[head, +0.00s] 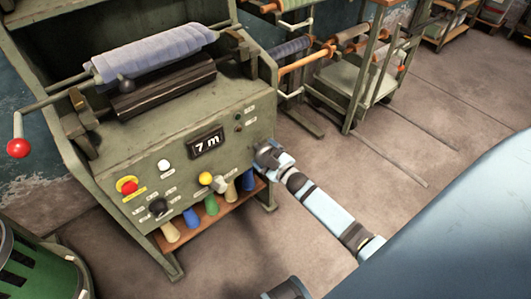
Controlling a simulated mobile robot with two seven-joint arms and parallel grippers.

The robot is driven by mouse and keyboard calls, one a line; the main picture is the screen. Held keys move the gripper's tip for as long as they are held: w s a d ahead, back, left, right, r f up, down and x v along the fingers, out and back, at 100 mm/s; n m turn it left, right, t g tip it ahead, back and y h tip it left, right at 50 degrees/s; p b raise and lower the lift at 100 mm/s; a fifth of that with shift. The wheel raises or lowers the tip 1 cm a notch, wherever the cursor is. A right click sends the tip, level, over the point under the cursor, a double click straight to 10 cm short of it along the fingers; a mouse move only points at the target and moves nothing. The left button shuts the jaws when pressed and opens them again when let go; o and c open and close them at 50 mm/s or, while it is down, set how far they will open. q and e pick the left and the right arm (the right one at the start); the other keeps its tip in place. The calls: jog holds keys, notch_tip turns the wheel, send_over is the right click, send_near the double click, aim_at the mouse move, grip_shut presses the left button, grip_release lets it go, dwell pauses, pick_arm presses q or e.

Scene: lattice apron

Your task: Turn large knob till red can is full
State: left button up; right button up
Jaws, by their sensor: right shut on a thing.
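A large black knob (158,207) sits low on the front panel of a grey-green winding machine (115,165). I see no red can in the head view. My right gripper (262,153) is at the right edge of the machine's front, well to the right of the black knob. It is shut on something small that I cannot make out. The display (207,142) reads 7 m. My left gripper is not in view.
A roll of blue-grey cloth (155,52) lies on top, with a red-balled crank (18,148) at left. A red stop button (128,186) is on the panel. Coloured cones stand on a low shelf (190,238). A green bin (45,268) is at lower left.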

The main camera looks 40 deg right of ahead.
jog(key=o, duration=0.7)
jog(key=shift+s, duration=0.1)
pick_arm(q)
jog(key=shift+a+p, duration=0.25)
jog(key=shift+p, duration=0.95)
pick_arm(e)
jog(key=s+d, duration=0.1)
jog(key=s, duration=1.2)
jog(key=shift+s, duration=0.3)
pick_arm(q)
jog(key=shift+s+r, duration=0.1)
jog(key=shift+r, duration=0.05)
